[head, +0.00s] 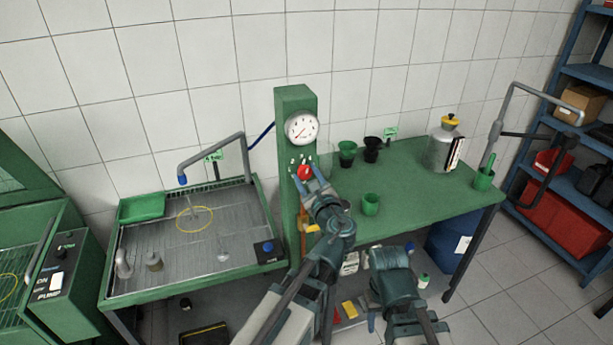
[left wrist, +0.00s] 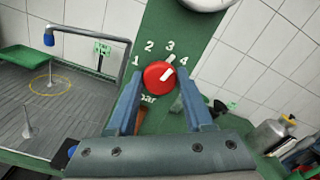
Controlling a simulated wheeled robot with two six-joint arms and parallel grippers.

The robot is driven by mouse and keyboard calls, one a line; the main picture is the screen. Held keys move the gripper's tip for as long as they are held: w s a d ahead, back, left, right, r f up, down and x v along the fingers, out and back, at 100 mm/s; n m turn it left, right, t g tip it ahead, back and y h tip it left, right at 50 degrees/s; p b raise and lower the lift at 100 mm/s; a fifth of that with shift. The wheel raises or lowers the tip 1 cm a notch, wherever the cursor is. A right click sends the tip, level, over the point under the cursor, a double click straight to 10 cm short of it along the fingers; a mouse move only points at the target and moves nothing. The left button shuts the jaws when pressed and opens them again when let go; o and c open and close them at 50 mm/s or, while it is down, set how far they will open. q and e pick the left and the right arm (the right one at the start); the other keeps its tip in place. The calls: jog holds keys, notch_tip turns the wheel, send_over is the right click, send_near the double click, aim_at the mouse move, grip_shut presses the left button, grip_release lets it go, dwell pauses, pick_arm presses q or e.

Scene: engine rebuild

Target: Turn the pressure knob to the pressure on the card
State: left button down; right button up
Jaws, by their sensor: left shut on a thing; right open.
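The red pressure knob (head: 305,172) is on the front of the green post, below the round gauge (head: 301,128). My left gripper (head: 310,184) is shut on the knob, one finger on each side, as the left wrist view shows. There the knob (left wrist: 158,76) has a white pointer mark aimed up and right, toward the 4 side of the scale. The numbers 1 to 4 and "bar" are printed around it. My right gripper (head: 372,318) is low in front of the bench, open, with its fingers partly hidden. I cannot make out a readable pressure card.
A wash tray (head: 200,268) with a bent pipe stands left of the post. The green bench (head: 425,190) on the right holds green and black cups, a jug (head: 438,150) and small labels. A blue shelf stands far right. Several items lie below the bench.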

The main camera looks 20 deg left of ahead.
pick_arm(q)
jog(key=m, duration=0.5)
jog(key=shift+s+f, duration=0.1)
jog(key=shift+m, duration=0.3)
dwell(0.4)
jog(key=shift+c, duration=1.5)
grip_release()
